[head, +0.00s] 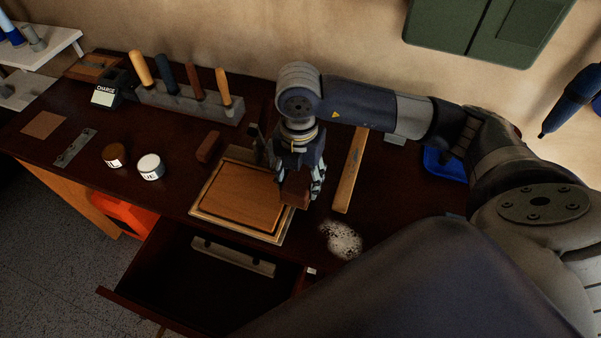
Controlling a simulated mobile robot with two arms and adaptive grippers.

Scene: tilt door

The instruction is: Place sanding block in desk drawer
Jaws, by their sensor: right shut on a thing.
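My right gripper (300,182) points down over the right side of the desk's wooden panel. It is shut on a brown block (295,191), which looks like the sanding block; the fingers partly hide it. I cannot tell whether the block touches the panel. The desk drawer (190,282) is pulled open below the desk's front edge, to the lower left of the gripper. A grey bar with dark spots (232,257) shows along the drawer's far side; the rest of its visible inside looks dark. My left gripper is not in view.
A wooden panel in a pale frame (235,197) lies near the front edge. A small brown block (209,147), two round tins (150,167) and a chisel rack (190,103) stand left. A wooden strip (350,170), pale dust (341,240) and a blue tray (445,165) lie right.

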